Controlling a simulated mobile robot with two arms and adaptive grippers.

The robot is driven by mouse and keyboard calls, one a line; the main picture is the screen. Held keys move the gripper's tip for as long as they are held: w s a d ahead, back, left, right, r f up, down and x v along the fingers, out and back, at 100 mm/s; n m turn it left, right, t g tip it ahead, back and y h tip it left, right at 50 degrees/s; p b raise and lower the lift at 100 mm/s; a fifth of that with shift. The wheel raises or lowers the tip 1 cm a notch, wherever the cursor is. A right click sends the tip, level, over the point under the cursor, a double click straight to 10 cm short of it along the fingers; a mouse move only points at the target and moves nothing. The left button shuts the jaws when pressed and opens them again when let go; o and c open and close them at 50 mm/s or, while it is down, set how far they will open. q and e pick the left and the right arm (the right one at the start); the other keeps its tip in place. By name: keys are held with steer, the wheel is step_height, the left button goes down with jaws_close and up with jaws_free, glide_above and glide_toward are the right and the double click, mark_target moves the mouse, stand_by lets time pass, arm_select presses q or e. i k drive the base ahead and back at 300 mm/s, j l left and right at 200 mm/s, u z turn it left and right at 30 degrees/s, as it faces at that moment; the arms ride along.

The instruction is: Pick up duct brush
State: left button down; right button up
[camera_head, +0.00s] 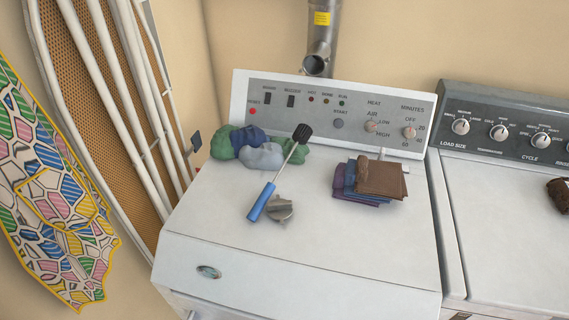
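The duct brush (284,170) lies on top of the white dryer (300,235). Its blue handle (262,202) points toward the front left and its black bristle head (302,133) points toward the back. The head end lies over or against a pile of green, blue and grey cloths (262,157); I cannot tell which. A round metal piece (280,208) sits just right of the blue handle, touching or very close to it. Neither of my grippers shows in the head view.
Folded brown, blue and purple cloths (381,178) lie right of the brush. A control panel (335,112) rises behind. A second machine (505,220) stands at right with a dark brown object (558,195). A patterned ironing board cover (60,200) hangs at left. The dryer top's front is clear.

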mark_target(301, 134)
steer(key=k+l+u, duration=0.2)
steer(key=u, duration=0.2)
steer(key=k+l+u, duration=0.1)
steer(key=u, duration=0.3)
steer(key=k+u, duration=0.35)
